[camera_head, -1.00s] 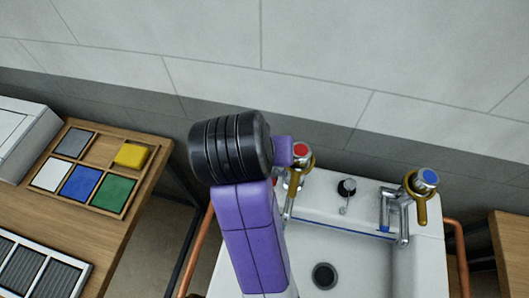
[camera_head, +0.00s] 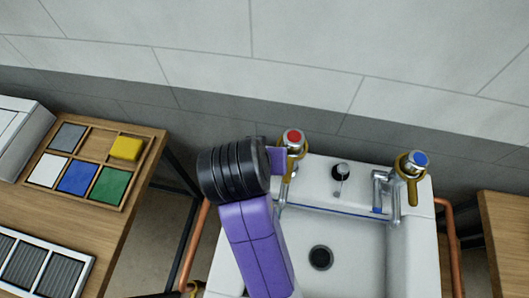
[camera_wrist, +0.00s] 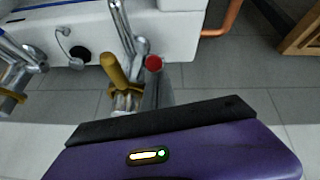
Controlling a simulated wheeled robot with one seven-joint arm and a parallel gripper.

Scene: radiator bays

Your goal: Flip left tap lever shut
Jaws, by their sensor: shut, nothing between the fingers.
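The left tap (camera_head: 293,143) has a red cap and a brass lever, and stands at the back left of the white basin (camera_head: 312,225). In the wrist view, which shows the scene turned around, its red cap (camera_wrist: 153,63) and brass lever (camera_wrist: 113,72) are close by. The lever points toward the basin there. My gripper (camera_wrist: 158,86) is shut and empty, a grey shape beside the lever and in front of the cap's lower part. I cannot tell whether it touches the lever. In the head view my purple and black wrist hides the fingertips and part of the tap.
The right tap (camera_head: 413,170) has a blue cap and brass lever. A black plug knob (camera_head: 340,171) sits between the taps. Copper pipes (camera_head: 447,230) flank the basin. A wooden bench with a tray of coloured tiles (camera_head: 57,201) stands left; another wooden top (camera_head: 507,235) stands right.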

